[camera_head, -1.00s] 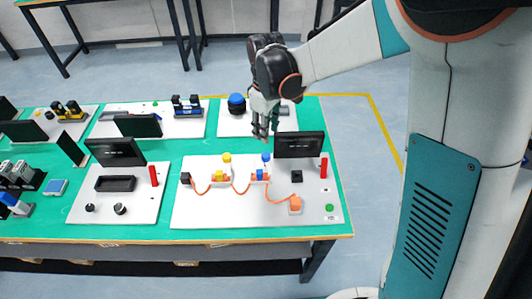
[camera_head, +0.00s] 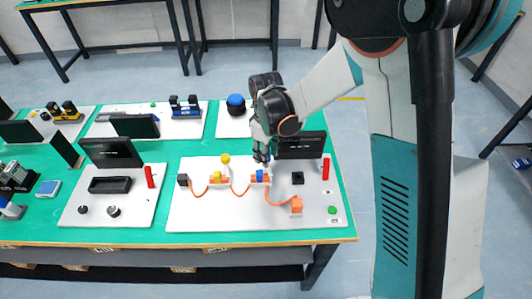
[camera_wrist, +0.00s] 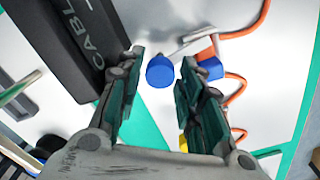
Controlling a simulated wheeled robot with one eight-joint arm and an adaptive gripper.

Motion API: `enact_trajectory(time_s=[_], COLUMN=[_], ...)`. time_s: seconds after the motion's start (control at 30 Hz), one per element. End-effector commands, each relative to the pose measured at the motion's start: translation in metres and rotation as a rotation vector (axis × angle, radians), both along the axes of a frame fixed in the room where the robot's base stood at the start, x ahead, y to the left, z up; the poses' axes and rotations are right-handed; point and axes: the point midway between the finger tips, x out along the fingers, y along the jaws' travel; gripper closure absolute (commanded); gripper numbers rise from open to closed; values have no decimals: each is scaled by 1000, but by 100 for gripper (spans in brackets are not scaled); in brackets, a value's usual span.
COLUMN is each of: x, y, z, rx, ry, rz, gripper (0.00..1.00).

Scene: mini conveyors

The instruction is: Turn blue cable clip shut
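The blue cable clip has a blue block (camera_head: 260,175) on the orange cable; in the wrist view the block (camera_wrist: 210,66) is partly hidden by the right finger. Its round blue knob (camera_wrist: 160,72) sits at the end of a pale lever, raised apart from the block. My gripper (camera_head: 262,158) is just above and behind the clip in the head view, hiding the knob there. In the wrist view my gripper (camera_wrist: 162,60) is open, with the knob seen between its fingertips. I cannot tell whether either finger touches it.
A yellow clip with a raised yellow knob (camera_head: 225,159) stands to the left on the same white board (camera_head: 200,218). A dark upright panel (camera_head: 302,146) stands close to my gripper's right.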

Motion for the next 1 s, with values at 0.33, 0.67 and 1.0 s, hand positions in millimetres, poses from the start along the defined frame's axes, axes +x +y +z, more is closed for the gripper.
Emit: enact_trajectory(time_s=[0.33,0.67,1.0], x=[0,0,0], y=[0,0,0], z=[0,0,0], rx=[0,0,0], ry=[0,0,0], rz=[-4,-139,-139], gripper=[100,100,66])
